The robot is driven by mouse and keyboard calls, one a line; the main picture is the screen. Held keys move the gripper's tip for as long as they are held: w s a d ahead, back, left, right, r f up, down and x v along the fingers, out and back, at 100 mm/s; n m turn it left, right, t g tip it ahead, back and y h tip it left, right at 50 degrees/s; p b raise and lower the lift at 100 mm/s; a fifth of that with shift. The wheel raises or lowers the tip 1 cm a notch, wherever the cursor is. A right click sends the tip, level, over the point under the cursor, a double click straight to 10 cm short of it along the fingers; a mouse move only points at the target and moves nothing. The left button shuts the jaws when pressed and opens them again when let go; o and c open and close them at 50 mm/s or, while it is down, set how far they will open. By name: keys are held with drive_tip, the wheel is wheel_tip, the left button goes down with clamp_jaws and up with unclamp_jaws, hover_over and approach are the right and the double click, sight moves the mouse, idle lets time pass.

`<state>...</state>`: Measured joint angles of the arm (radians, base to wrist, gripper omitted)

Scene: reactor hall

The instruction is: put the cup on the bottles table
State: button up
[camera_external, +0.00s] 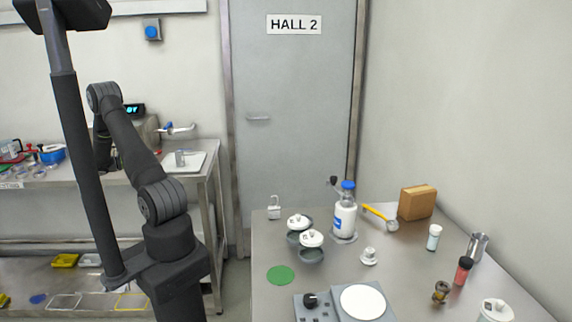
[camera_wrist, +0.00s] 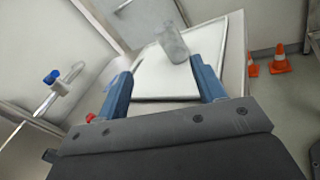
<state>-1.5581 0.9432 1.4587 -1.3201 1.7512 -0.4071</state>
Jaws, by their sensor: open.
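A grey, glassy cup (camera_wrist: 173,45) stands on a white tray (camera_wrist: 152,82) in the wrist view, just beyond my fingertips and right of the middle of the gap. My gripper (camera_wrist: 162,68) is open with its blue fingers apart and nothing between them. In the external view the cup (camera_external: 180,158) looks small on the white tray (camera_external: 190,168) on the left bench. My gripper is largely hidden behind my arm there. The right table (camera_external: 410,280) holds a large blue-capped bottle (camera_external: 345,212), small bottles and other ware.
A wall tap (camera_wrist: 58,92) is left of the tray in the wrist view. Orange cones (camera_wrist: 281,60) stand on the floor at right. On the right table are lidded pots (camera_external: 311,247), a metal beaker (camera_external: 478,245), a box (camera_external: 417,203) and a green disc (camera_external: 281,275).

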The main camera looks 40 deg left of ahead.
sight(180, 159)
drive_tip(key=shift+s+a+f+n+h, duration=0.1)
drive_tip(key=shift+s+f+n+h, duration=0.25)
drive_tip(key=shift+n, duration=0.25)
drive_tip(key=shift+s+a+f+n+h, duration=0.1)
drive_tip(key=shift+s+f+n+h, duration=0.1)
drive_tip(key=shift+s+n+h, duration=0.3)
drive_tip(key=shift+w+d, duration=0.1)
drive_tip(key=shift+w, duration=0.15)
drive_tip(key=shift+n, duration=0.3)
drive_tip(key=x, duration=1.7)
drive_tip(key=shift+f, duration=0.2)
drive_tip(key=c, duration=1.2)
drive_tip(key=shift+o, duration=0.2)
drive_tip(key=shift+r, duration=0.1)
